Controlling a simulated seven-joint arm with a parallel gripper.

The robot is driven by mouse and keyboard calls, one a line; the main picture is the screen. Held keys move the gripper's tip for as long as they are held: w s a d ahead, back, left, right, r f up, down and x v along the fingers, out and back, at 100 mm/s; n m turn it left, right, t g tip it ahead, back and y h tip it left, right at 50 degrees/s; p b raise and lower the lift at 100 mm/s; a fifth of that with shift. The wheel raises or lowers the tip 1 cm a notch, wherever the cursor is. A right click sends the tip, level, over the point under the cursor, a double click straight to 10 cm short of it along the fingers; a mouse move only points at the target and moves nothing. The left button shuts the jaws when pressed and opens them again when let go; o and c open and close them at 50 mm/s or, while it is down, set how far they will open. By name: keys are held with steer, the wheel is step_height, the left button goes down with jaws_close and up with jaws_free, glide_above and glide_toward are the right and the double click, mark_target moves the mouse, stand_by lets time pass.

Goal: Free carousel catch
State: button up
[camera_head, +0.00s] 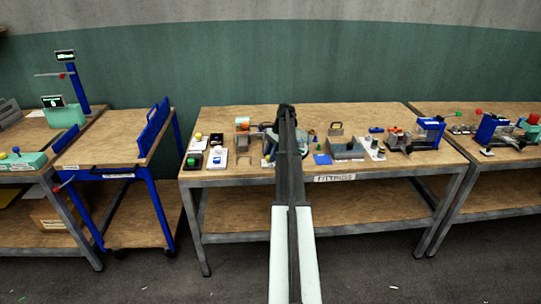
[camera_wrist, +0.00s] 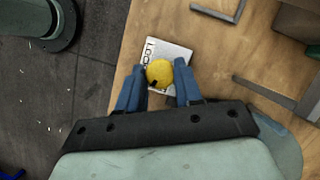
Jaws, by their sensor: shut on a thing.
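In the wrist view, a round yellow knob (camera_wrist: 159,73) sits over a pale plate (camera_wrist: 177,52) with dark lettering, which I cannot read with certainty. My gripper (camera_wrist: 161,78) has its two blue fingers on either side of the knob and is shut on it. The plate lies on the wooden bench top, close to its edge. In the head view my arm reaches over the middle of the bench (camera_head: 225,113) and hides the gripper's fingers and the knob. I cannot make out the carousel itself.
Left of my arm stand a white block with a blue top (camera_head: 217,157) and an orange-topped fixture (camera_head: 242,124). To the right are a grey tray (camera_head: 346,148) and a blue-ended press (camera_head: 430,130). Metal bars (camera_wrist: 276,96) lie right of the gripper in the wrist view.

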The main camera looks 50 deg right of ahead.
steer(key=shift+d+n+g, duration=0.1)
steer(key=shift+n+g, duration=0.6)
steer(key=shift+n, duration=1)
steer(key=o, duration=1)
steer(key=shift+o, duration=0.2)
steer(key=shift+w+r, duration=0.1)
steer(key=v, duration=1.2)
